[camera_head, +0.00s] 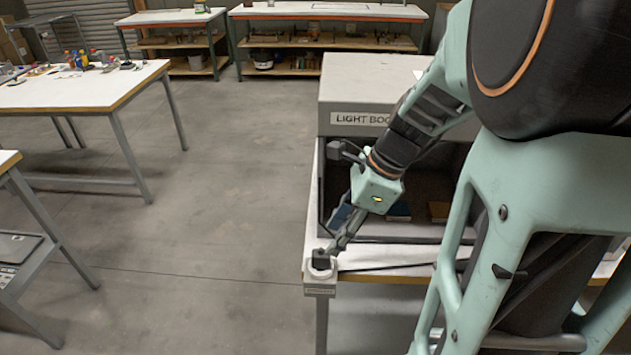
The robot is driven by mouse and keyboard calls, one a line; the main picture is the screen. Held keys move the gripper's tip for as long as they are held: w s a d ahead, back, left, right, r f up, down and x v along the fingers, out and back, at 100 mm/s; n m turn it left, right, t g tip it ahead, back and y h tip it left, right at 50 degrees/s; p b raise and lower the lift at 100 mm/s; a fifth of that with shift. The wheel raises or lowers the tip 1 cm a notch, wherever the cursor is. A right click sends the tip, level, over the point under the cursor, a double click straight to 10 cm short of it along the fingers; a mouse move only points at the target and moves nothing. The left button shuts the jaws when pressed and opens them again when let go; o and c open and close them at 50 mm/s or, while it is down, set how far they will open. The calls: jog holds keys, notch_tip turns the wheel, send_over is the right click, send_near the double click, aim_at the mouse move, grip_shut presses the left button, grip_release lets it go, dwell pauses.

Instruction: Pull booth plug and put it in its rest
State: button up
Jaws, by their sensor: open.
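The light booth (345,80) is a grey box with an open front and a "LIGHT BOO…" label, partly hidden by my arm. A small black plug (321,260) sits at the table's front left corner, in or on a pale ring-shaped rest (319,288) with a small label. I cannot tell how deep it sits. A black cable (400,266) runs right from near it along the table's front edge. My gripper (334,247) is open, pointing down and left, with its fingertips right by the plug. Whether they touch it is too small to tell.
The booth table (309,235) has its left edge beside the rest. Coloured panels (398,211) lie inside the booth. A white table (90,92) with bottles stands at the left, and shelved benches (330,12) at the back. The floor between is clear.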

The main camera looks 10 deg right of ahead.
aim_at(319, 253)
jog(key=x, duration=0.8)
jog(key=shift+f+b, duration=0.2)
jog(key=shift+b, duration=0.15)
jog(key=shift+c, duration=0.7)
grip_shut()
jog(key=c, duration=0.6)
grip_release()
grip_shut()
jog(key=shift+r+p, duration=0.75)
jog(key=shift+p, duration=0.05)
jog(key=shift+r+p, duration=1.5)
